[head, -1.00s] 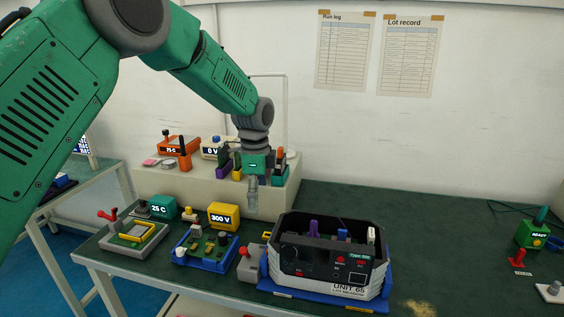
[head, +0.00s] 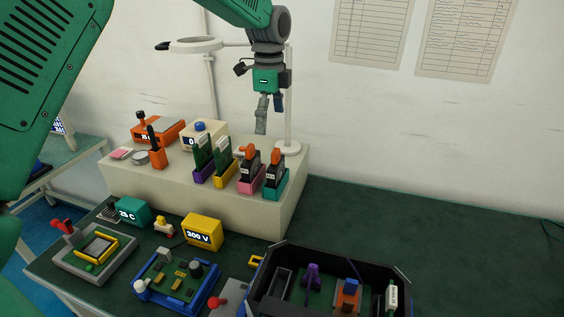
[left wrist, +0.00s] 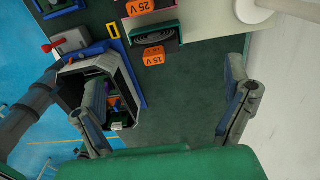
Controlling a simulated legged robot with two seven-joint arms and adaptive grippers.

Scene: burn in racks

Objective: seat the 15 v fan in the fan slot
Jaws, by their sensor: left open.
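The 15 V fan (head: 274,176) is black with an orange top and stands upright in a teal holder at the right end of the beige shelf. Its orange 15 V label (left wrist: 153,55) reads upside down in the left wrist view. The 25 V fan (head: 250,172) stands beside it in a pink holder. My left gripper (head: 270,113) is open and empty, pointing down above the fans and clear of them. The open black unit (head: 408,290) with the fan slot is at the bottom, cut off by the frame; I cannot tell which bay is the fan slot. My right gripper is not in view.
Boards in purple and yellow holders (head: 223,167) stand left of the fans. A lamp post (head: 289,100) rises close behind the left gripper. The 300 V box (head: 202,232) and blue board fixture (head: 176,283) are in front of the shelf. The bench on the right is clear.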

